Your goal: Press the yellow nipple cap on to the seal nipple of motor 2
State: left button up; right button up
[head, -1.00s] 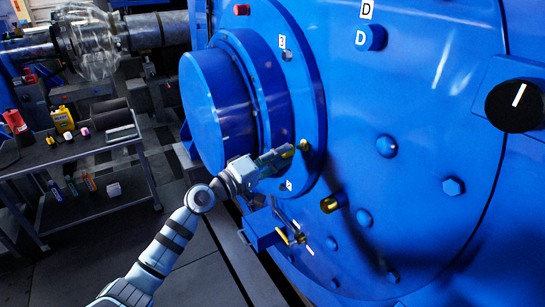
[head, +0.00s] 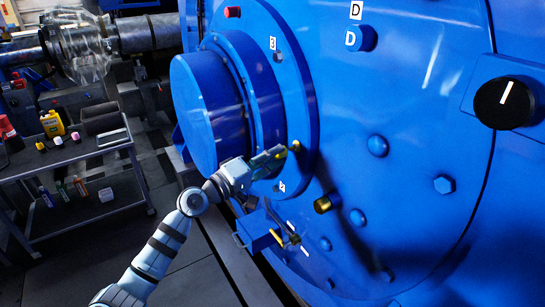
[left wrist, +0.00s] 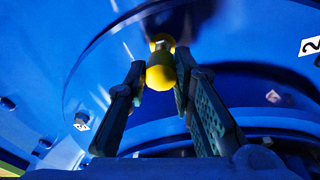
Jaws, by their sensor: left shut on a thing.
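My left gripper (head: 276,153) is at the flange rim of the big blue motor (head: 415,90). It is shut on the yellow nipple cap, which shows between the two fingers in the left wrist view (left wrist: 160,74). Just beyond the cap is the brass-yellow seal nipple (head: 295,146), which also shows behind the cap in the left wrist view (left wrist: 162,41). The cap is roughly in line with the nipple. I cannot tell whether they touch. A white label with a 2 (left wrist: 311,46) is on the blue face.
A brass fitting (head: 323,204) and several blue bolt heads stick out of the motor face. A black knob (head: 503,103) is at the right. A blue bracket (head: 259,230) sits below the gripper. A cart (head: 65,155) with bottles and small caps stands at the left.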

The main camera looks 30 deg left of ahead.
aim_at(276, 157)
dwell(0.5)
pick_arm(q)
jog(key=shift+b+x, duration=0.35)
jog(key=shift+x, duration=1.2)
jog(key=o, duration=0.8)
jog(key=shift+d+f, duration=0.15)
jog(key=shift+f, duration=0.05)
jog(key=shift+s, duration=0.15)
jog(key=v, duration=1.1)
jog(key=shift+s+f, duration=0.1)
jog(key=shift+s, duration=0.2)
